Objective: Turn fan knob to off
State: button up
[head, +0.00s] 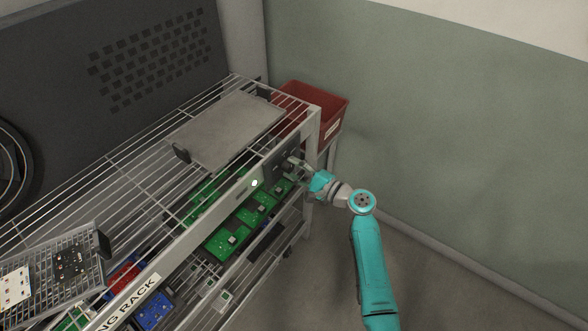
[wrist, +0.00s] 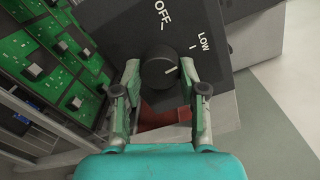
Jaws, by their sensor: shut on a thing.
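The fan knob (wrist: 158,70) is a round black dial on a dark control panel (wrist: 205,25) in the wrist view. The panel carries white OFF and LOW labels with tick marks. The white line on the knob points to the right, toward the LOW side and away from OFF. My gripper (wrist: 158,72) has one finger on each side of the knob and is shut on it. In the head view my gripper (head: 298,166) is at the panel (head: 281,158) on the rack's right end, and it hides the knob there.
A wire rack (head: 125,160) holds green circuit boards (head: 228,242) below the panel and a grey tray (head: 228,130) on top. A red bin (head: 325,103) stands behind the rack's right end. The floor (head: 430,270) to the right is clear up to the green wall.

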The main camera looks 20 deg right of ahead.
jog(key=n, duration=0.5)
jog(key=shift+n, duration=0.3)
jog(key=n, duration=0.5)
jog(key=shift+n, duration=0.3)
jog(key=o, duration=1.1)
jog(key=shift+o, duration=0.2)
jog(key=shift+s+r, duration=0.1)
jog(key=v, duration=1.2)
